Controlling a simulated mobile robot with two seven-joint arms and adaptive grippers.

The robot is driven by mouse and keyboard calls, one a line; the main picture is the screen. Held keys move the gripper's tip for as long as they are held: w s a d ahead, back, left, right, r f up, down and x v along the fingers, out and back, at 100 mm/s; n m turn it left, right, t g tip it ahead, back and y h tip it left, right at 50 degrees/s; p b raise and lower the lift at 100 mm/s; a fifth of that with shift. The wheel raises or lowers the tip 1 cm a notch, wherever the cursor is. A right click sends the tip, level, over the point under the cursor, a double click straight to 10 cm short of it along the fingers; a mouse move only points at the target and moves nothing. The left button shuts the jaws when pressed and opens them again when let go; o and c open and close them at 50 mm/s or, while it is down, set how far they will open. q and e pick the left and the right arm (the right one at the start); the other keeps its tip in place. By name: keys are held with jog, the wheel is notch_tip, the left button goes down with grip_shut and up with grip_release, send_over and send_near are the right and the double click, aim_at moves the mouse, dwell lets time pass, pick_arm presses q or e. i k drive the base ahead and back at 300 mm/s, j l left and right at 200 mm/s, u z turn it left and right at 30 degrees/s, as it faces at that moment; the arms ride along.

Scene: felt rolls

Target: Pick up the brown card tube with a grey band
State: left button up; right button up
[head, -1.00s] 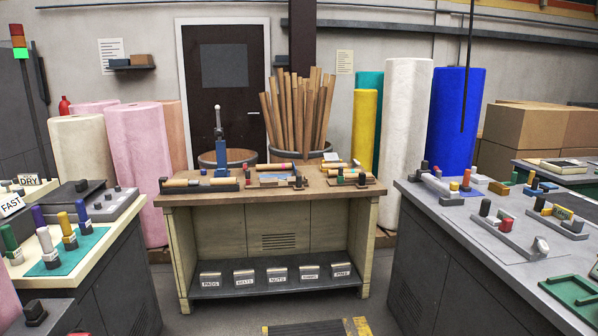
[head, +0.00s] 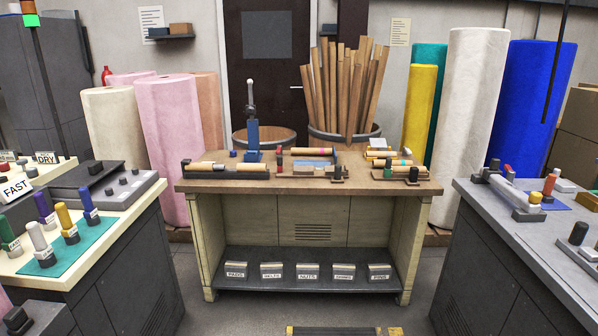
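Several tan-brown card tubes lie on the wooden-topped workbench (head: 300,182) in the middle of the head view. One long tube (head: 251,168) lies in a dark holder at the left of the bench top. Another tube (head: 310,152) with dark ends lies behind the middle. More short tubes lie at the right, one (head: 392,162) with coloured bands. Neither of my grippers is in view.
A blue press (head: 252,135) stands on the bench. Open floor lies in front, with a yellow-marked dark strip (head: 340,330).

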aim_at(380, 155)
jog(key=i+l+u, duration=0.4)
jog(key=i+l, duration=1.05)
